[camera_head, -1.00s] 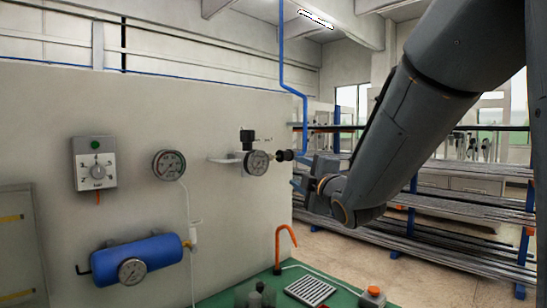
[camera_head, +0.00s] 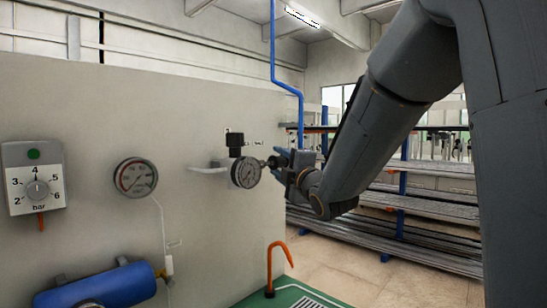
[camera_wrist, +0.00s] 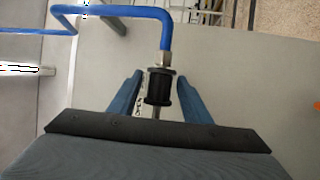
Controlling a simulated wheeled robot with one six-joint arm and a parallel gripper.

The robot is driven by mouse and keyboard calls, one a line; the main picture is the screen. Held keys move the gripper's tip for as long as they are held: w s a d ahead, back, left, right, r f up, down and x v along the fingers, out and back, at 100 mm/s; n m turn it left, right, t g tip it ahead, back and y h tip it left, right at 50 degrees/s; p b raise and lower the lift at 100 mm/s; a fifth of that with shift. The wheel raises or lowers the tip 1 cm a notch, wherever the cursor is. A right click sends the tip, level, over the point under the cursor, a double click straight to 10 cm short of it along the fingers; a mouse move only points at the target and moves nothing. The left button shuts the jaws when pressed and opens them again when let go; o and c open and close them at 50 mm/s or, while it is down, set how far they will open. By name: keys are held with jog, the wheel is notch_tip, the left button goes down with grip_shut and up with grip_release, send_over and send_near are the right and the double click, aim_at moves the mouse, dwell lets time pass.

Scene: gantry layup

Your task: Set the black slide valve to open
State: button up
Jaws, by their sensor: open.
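The black slide valve (camera_wrist: 158,88) is a ribbed black sleeve on a metal stem. My gripper (camera_wrist: 154,84) is open, with one blue finger on each side of the sleeve. Small gaps seem to show at both sides. A label with partly hidden lettering (camera_wrist: 140,104) is beside the sleeve, and I cannot read the valve's position. In the head view my gripper (camera_head: 284,163) mostly covers the valve, just right of a round gauge (camera_head: 246,172).
A black knob (camera_head: 235,141) stands above the gauge, by a white bracket (camera_head: 208,170). The blue pipe (camera_head: 273,50) comes down close to my gripper. A dial box (camera_head: 33,178), another gauge (camera_head: 135,177), a blue tank (camera_head: 105,287) and an orange hook (camera_head: 270,262) are nearby.

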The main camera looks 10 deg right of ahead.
aim_at(273, 158)
jog(key=shift+p+x, duration=0.5)
jog(key=shift+x, duration=1.6)
grip_shut()
